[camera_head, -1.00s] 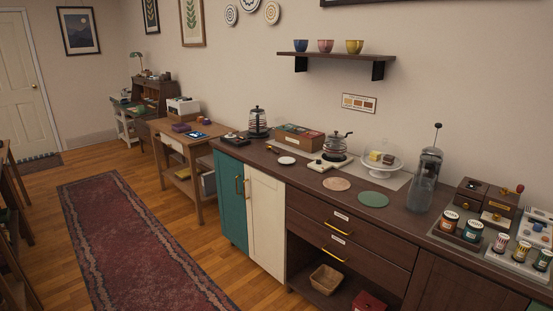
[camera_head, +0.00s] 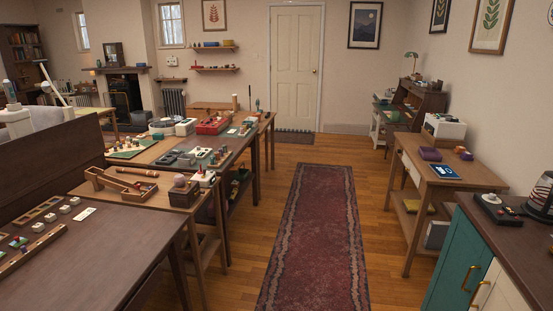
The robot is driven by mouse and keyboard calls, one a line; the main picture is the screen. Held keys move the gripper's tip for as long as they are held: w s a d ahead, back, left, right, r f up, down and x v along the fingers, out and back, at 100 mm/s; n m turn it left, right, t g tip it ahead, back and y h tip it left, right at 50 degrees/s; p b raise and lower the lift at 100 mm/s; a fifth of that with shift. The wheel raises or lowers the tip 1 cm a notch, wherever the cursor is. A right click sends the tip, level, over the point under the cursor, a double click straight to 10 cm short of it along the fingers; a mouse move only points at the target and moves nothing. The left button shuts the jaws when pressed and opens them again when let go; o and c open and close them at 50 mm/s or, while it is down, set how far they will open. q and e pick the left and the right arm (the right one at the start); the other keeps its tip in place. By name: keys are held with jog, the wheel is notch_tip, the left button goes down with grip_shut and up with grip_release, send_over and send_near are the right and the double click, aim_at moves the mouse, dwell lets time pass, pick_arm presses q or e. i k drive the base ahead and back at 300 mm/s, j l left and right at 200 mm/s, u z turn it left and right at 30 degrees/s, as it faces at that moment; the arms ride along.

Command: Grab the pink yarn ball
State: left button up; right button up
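I cannot clearly make out a pink yarn ball in the head view. A small dull-pink round thing (camera_head: 180,181) sits on a dark wooden box (camera_head: 184,197) on the small wooden table at left centre. It is too small to tell whether it is yarn. Neither of my grippers is in view.
A long red rug (camera_head: 312,240) lies on the clear wooden floor between the tables on the left and the side table (camera_head: 455,176) on the right. A dark table (camera_head: 110,245) stands at front left. A teal cabinet (camera_head: 458,262) stands at right. A white door (camera_head: 296,68) is ahead.

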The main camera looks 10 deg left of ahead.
aim_at(179, 181)
jog(key=i+l+u, duration=0.25)
jog(key=u, duration=0.15)
jog(key=i+l+u, duration=0.5)
jog(key=l+u, duration=0.25)
jog(key=i+l+u, duration=0.1)
jog(key=l+u, duration=0.3)
jog(key=l, duration=0.15)
jog(key=u, duration=0.5)
jog(key=i, duration=0.05)
